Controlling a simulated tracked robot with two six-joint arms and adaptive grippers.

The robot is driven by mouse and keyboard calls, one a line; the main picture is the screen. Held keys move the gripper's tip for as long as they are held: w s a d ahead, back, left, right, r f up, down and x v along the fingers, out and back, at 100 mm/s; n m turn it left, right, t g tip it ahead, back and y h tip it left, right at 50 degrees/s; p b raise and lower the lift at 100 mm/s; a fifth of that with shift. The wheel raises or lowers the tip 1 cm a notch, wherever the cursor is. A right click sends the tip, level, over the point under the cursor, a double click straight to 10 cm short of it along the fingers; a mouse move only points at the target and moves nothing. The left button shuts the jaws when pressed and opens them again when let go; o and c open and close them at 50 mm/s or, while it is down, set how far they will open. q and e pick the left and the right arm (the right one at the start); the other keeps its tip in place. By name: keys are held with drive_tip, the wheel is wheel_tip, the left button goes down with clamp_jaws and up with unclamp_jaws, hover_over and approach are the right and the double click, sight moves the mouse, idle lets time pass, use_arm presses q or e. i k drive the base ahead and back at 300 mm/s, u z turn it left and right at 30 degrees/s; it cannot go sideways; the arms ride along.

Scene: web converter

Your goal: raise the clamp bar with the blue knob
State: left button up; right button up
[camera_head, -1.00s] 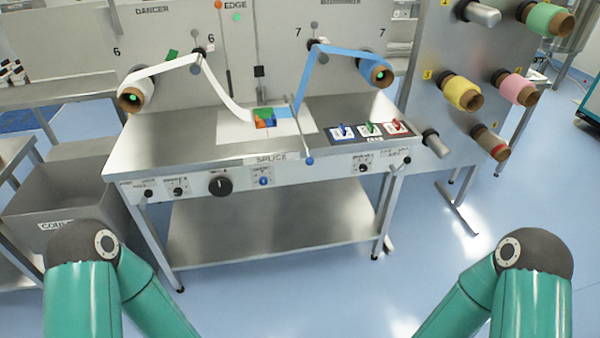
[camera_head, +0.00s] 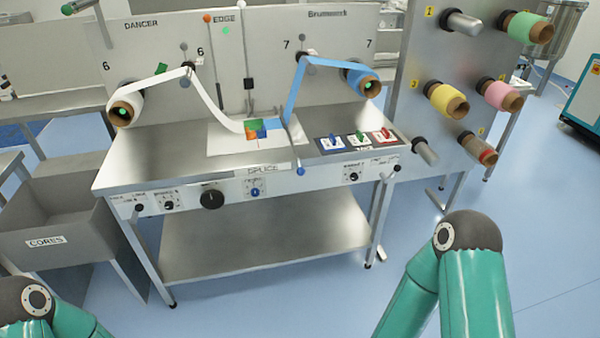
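The clamp bar (camera_head: 291,138) is a thin grey bar lying over the splice area of the steel table, at the right side of the white plate. Its blue knob (camera_head: 301,171) hangs at the near end, just over the table's front edge. The blue web (camera_head: 297,90) runs down to the bar from the upper right roller, and the white web (camera_head: 210,102) comes in from the left. A small orange, green and blue patterned patch (camera_head: 257,129) lies beside the bar. Only my arm links show at the bottom; neither gripper is in view, and both are away from the bar.
The steel table (camera_head: 140,172) has a front panel with a black knob (camera_head: 212,199) and smaller controls. A tray with blue, green and red tape pieces (camera_head: 358,141) lies right of the bar. A grey cores bin (camera_head: 45,242) stands left. Floor in front is clear.

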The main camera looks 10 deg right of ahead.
sight(301, 171)
drive_tip(key=u, duration=0.05)
drive_tip(key=i, duration=1)
drive_tip(key=z, duration=0.05)
